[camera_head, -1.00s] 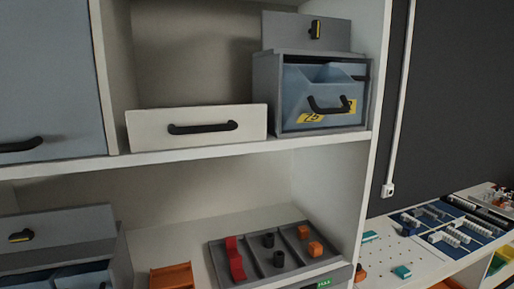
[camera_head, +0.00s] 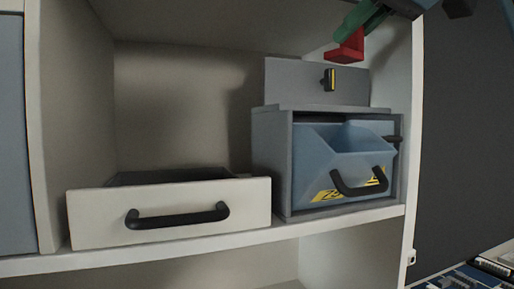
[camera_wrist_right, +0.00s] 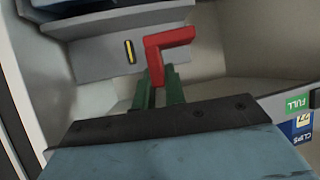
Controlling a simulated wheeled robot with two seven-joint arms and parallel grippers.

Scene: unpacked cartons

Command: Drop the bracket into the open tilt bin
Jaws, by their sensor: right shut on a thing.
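The red L-shaped bracket (camera_head: 348,50) hangs in the air at the top right of the head view, above the grey panel over the bin housing. My right gripper (camera_head: 360,22), with green fingers, is shut on it. The bracket (camera_wrist_right: 167,42) shows whole beyond the green fingers (camera_wrist_right: 158,88) in the right wrist view. The blue tilt bin (camera_head: 328,163) leans out of its grey housing with its top open and a black handle on its front. The bracket is above and apart from the bin. The bin's floor is hidden. My left gripper is not in view.
A white drawer (camera_head: 90,218) with a black handle stands left of the housing (camera_head: 270,160). A grey panel (camera_head: 295,82) with a yellow-and-black latch rises behind the housing's top. The shelf's right side wall (camera_head: 414,130) is close to the bin.

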